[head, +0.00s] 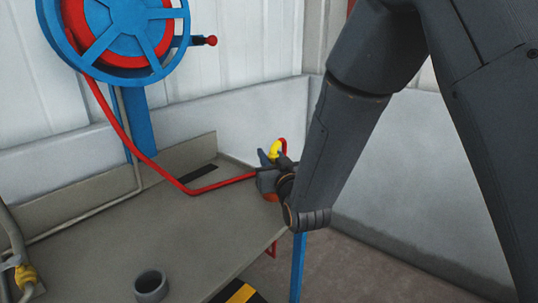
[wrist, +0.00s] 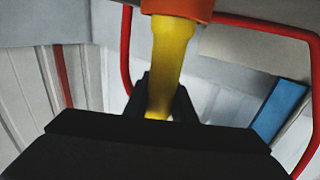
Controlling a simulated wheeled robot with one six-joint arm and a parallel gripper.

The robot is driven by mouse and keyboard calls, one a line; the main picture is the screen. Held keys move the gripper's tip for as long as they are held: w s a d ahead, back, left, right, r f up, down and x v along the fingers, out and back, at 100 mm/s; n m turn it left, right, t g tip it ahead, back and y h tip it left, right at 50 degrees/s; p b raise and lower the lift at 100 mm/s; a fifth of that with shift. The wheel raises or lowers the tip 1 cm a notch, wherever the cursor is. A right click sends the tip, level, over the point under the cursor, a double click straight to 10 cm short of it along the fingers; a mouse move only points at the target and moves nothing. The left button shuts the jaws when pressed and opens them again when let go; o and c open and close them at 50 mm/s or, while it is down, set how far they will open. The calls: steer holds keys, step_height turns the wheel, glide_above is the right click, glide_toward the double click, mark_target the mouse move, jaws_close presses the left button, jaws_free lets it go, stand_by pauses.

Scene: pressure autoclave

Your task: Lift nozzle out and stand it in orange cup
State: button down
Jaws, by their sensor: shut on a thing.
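The yellow nozzle (wrist: 172,55) is between the dark fingers of my gripper (wrist: 164,105) in the wrist view. An orange piece (wrist: 178,9) adjoins its end at the top of that view; I cannot tell whether it is the orange cup or part of the nozzle. In the head view my gripper (head: 268,180) is near the table's far right edge. Some yellow (head: 275,151) shows above it and some orange (head: 271,197) below it. My gripper hides most of the nozzle there.
A red hose (head: 124,138) runs from the blue and red reel (head: 124,28) across the grey table (head: 110,240) to my gripper. A grey open cylinder (head: 151,287) stands near the table's front. A grey pipe with a yellow fitting (head: 26,275) is at left. Walls stand behind.

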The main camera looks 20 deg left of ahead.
steer(key=c, duration=1.4)
jaws_free()
steer(key=v, duration=0.7)
steer(key=shift+s+d, duration=0.25)
steer(key=shift+s, duration=0.05)
steer(key=shift+f, duration=0.1)
